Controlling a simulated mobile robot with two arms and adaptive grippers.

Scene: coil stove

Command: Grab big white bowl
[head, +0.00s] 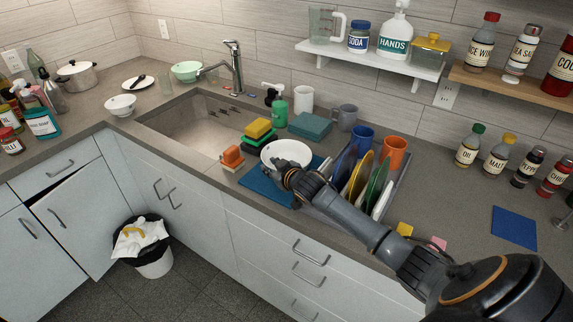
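The big white bowl (287,149) is right of the sink, by a blue cloth (262,187) and the dish rack. My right gripper (283,170) is at the bowl's near rim, its fingers pointing toward the bowl. The fingers are dark and small here, so I cannot tell if they are closed on the rim. The arm hides part of the bowl's near side and of the rack. A smaller white bowl (121,106) stands left of the sink. My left gripper does not show.
The dish rack (396,183) with upright plates and cups stands close right of the bowl. Stacked sponges (258,130) and an orange sponge (232,157) lie to its left. The sink (195,128) is empty. A shelf (370,58) hangs above.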

